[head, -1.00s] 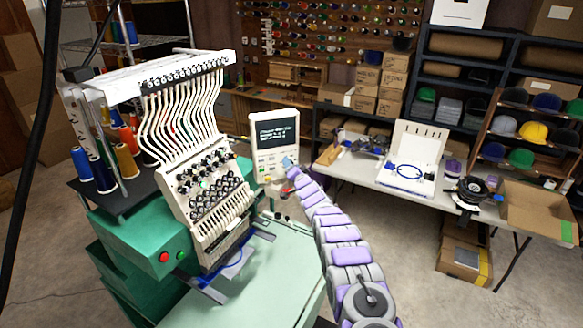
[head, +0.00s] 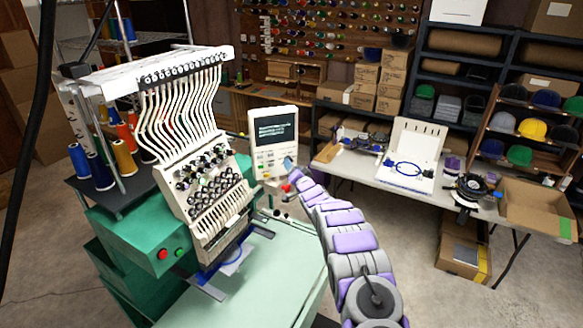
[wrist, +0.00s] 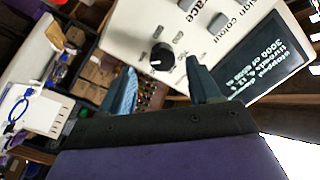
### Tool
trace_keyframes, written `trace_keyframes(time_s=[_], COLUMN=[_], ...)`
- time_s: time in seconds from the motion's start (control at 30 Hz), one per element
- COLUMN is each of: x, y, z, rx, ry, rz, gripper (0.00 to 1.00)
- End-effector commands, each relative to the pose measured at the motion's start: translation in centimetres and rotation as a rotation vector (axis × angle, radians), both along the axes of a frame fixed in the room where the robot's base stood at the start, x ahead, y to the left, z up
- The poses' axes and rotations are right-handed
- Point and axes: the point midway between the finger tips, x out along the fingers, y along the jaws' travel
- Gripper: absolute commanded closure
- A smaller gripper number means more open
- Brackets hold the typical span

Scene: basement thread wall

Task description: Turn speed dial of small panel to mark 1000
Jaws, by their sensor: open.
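The small panel (head: 274,128) is an off-white control box with a dark screen, standing beside the embroidery machine (head: 190,200) in the head view. In the wrist view the panel (wrist: 232,45) is tilted and close. Its black speed dial (wrist: 162,57) has a light pointer line; the small printed marks around it are too small to read. My gripper (wrist: 162,88) has two blue-grey fingers, open and empty. The dial lies ahead of the fingertips, between them in the picture, and looks apart from them. In the head view my gripper (head: 289,166) is at the panel's lower right and partly covers it.
The panel's dark screen (wrist: 265,58) and grey buttons (wrist: 218,22) lie right of and above the dial in the wrist view. A white table (head: 350,165) with hoops stands to the right in the head view. Open floor (head: 390,245) lies in front of it.

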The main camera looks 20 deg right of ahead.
Motion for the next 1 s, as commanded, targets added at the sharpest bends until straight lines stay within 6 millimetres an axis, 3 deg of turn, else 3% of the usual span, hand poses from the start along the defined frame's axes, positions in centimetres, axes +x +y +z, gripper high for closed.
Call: trace_keyframes(time_s=[0.57, 1.0], x=[-5.5, -11.0], y=[0.3, 0.5], z=[0.2, 0.0], rx=[-0.001, 0.002], ry=[-0.004, 0.0], rz=[0.0, -0.003], gripper=[0.38, 0.38])
